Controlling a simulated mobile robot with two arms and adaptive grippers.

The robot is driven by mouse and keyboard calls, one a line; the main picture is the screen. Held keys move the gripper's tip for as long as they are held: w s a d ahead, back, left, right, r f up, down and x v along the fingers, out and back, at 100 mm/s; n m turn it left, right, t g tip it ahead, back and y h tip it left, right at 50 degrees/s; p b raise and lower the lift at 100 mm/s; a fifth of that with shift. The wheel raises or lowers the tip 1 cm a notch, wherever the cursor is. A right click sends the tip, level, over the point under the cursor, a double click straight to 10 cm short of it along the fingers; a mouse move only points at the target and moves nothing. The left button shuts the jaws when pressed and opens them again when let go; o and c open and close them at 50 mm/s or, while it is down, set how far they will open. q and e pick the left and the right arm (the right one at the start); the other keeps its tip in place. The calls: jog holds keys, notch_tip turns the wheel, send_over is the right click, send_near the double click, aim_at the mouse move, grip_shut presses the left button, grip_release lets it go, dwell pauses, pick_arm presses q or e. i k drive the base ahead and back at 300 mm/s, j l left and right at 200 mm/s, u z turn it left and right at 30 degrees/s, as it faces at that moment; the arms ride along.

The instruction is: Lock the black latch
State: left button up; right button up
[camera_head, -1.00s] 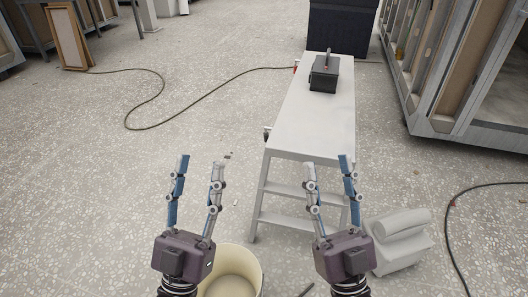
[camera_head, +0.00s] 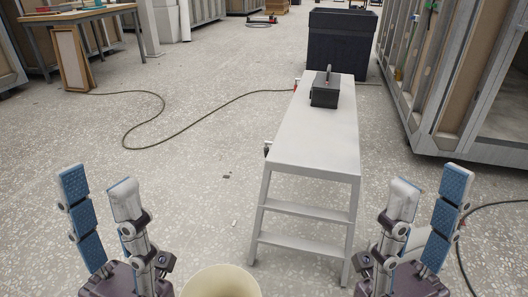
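A dark grey box with a handle on top (camera_head: 325,91) stands at the far end of a white step bench (camera_head: 315,138). I cannot make out a black latch at this distance. My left gripper (camera_head: 98,190) is at the lower left with its fingers spread, open and empty. My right gripper (camera_head: 428,192) is at the lower right, also open and empty. Both are well short of the box and touch nothing that I can see.
A cream bucket (camera_head: 222,283) stands on the floor between my grippers. A dark cable (camera_head: 190,117) runs over the floor to the bench. A large dark bin (camera_head: 342,42) is behind the bench, and framed wall panels (camera_head: 436,82) stand at the right. The floor left of the bench is mostly clear.

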aim_at(266, 148)
jog(key=j+u, duration=0.2)
jog(key=u, duration=3.4)
jog(key=i+z, duration=0.95)
jog(key=i+j+z, duration=0.45)
jog(key=i+l+z, duration=0.3)
jog(key=z, duration=0.2)
jog(key=i+l+z, duration=0.1)
jog(key=i+z, duration=0.75)
jog(key=z, duration=0.15)
jog(key=i+j+z, duration=0.25)
jog(key=i+z, duration=0.2)
jog(key=i+l+z, duration=0.2)
jog(key=i+z, duration=0.15)
jog(key=i, duration=0.2)
jog(key=i+z, duration=0.3)
jog(key=i, duration=0.3)
jog(key=i+j+z, duration=0.1)
jog(key=i+z, duration=0.25)
jog(key=i, duration=0.2)
jog(key=i+j+z, duration=0.15)
jog(key=i+z, duration=0.3)
jog(key=i, duration=1.4)
jog(key=i+z, duration=0.4)
jog(key=i+j+z, duration=0.1)
jog(key=z, duration=0.25)
jog(key=i+j+z, duration=0.25)
jog(key=z, duration=0.15)
jog(key=i, duration=0.15)
